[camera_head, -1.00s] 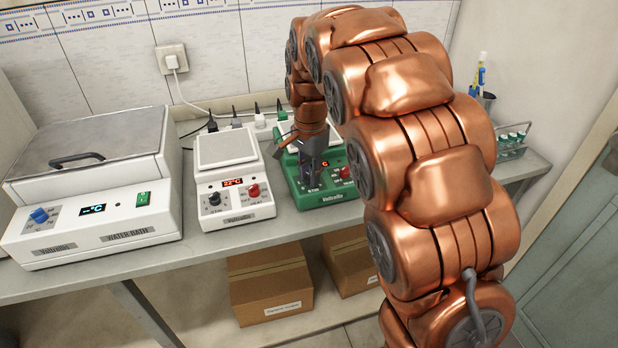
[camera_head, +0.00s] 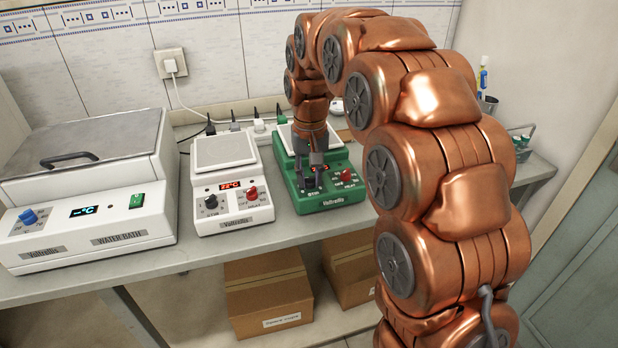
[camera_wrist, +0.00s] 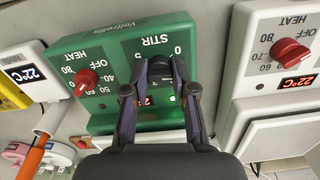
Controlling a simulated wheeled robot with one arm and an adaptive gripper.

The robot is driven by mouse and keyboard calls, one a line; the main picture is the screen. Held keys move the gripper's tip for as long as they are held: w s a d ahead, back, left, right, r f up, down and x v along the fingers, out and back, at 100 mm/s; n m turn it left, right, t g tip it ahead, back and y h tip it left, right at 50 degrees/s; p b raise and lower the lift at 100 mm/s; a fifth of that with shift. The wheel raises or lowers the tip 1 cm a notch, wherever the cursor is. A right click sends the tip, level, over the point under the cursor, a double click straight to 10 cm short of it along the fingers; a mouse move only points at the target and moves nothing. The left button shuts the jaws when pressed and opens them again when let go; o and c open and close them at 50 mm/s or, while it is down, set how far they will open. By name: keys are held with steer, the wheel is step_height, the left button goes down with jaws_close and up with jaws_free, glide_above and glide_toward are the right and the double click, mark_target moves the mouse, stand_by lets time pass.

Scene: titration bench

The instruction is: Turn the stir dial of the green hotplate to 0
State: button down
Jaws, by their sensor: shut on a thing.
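The green hotplate (camera_head: 335,202) stands on the bench right of the white hotplate. Its black stir dial (camera_wrist: 166,68) shows only partly in the wrist view, between my fingertips, below the upside-down STIR label. The printed 0 is at the dial's right and the 5 at its left in that view. My gripper (camera_wrist: 160,76) is shut on the stir dial. The dial's pointer is hidden, so its setting cannot be read. In the head view my gripper (camera_head: 313,181) reaches down onto the left of the hotplate's front panel.
The red heat dial (camera_wrist: 86,82) of the green hotplate is beside the stir dial. A white hotplate (camera_head: 232,205) with its own dials is close on the left in the head view. A water bath (camera_head: 90,240) is farther left. Cardboard boxes (camera_head: 268,290) are below the bench.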

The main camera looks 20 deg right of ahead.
steer(key=n, duration=0.4)
steer(key=shift+n, duration=2.2)
steer(key=c, duration=0.9)
jaws_free()
steer(key=shift+c, duration=0.2)
